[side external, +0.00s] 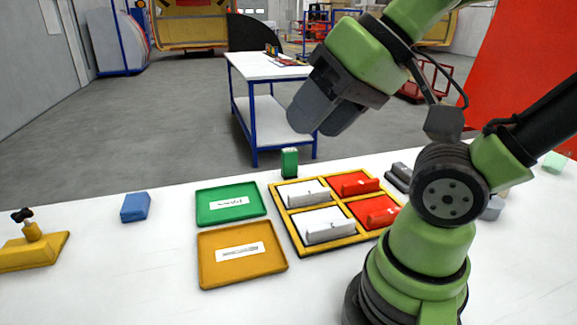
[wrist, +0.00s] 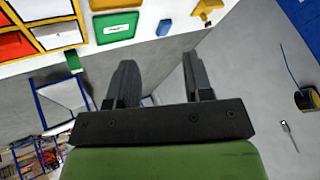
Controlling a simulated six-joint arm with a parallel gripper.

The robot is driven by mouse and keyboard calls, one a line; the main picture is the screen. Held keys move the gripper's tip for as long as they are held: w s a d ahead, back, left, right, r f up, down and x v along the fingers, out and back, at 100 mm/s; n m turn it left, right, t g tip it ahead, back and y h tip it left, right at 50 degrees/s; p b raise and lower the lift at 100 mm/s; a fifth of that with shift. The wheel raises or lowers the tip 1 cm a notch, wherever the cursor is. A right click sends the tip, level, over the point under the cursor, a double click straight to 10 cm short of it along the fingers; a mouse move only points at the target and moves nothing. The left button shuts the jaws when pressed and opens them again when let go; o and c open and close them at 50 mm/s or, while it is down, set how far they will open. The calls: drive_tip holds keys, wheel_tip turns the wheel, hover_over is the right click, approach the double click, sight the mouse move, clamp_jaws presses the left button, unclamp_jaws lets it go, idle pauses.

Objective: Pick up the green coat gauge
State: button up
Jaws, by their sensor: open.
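The green coat gauge (side external: 289,162) is a small green block standing upright on the white table, at the back edge behind the yellow-framed tray. It also shows in the wrist view (wrist: 72,60), left of the fingers. My gripper (side external: 320,118) is above and slightly right of the gauge in the side view, apart from it. In the wrist view my gripper's two dark fingers (wrist: 158,62) are spread with nothing between them.
The yellow-framed tray (side external: 284,220) holds white and red blocks. A green tray (side external: 205,214) and an orange tray (side external: 209,270) lie to its left. A blue block (side external: 135,207) and a yellow fixture (side external: 35,250) sit further left. Grey pieces (side external: 400,172) lie at the right.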

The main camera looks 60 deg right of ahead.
drive_tip(key=o, duration=0.5)
drive_tip(key=shift+w, duration=0.1)
drive_tip(key=m+g+h, duration=0.3)
drive_tip(key=m+h, duration=0.2)
drive_tip(key=h, duration=0.1)
hover_over(290, 150)
drive_tip(key=s+a, duration=0.3)
drive_tip(key=a, duration=0.1)
wheel_tip(290, 150, down, 17)
drive_tip(key=x, duration=0.4)
drive_tip(key=shift+s+d+f, duration=0.15)
drive_tip(key=shift+s+d, duration=0.05)
drive_tip(key=shift+d, duration=0.05)
drive_tip(key=shift+d+x, duration=0.1)
drive_tip(key=shift+x, duration=1.4)
drive_tip(key=shift+d+x, duration=0.15)
drive_tip(key=shift+x, duration=1.35)
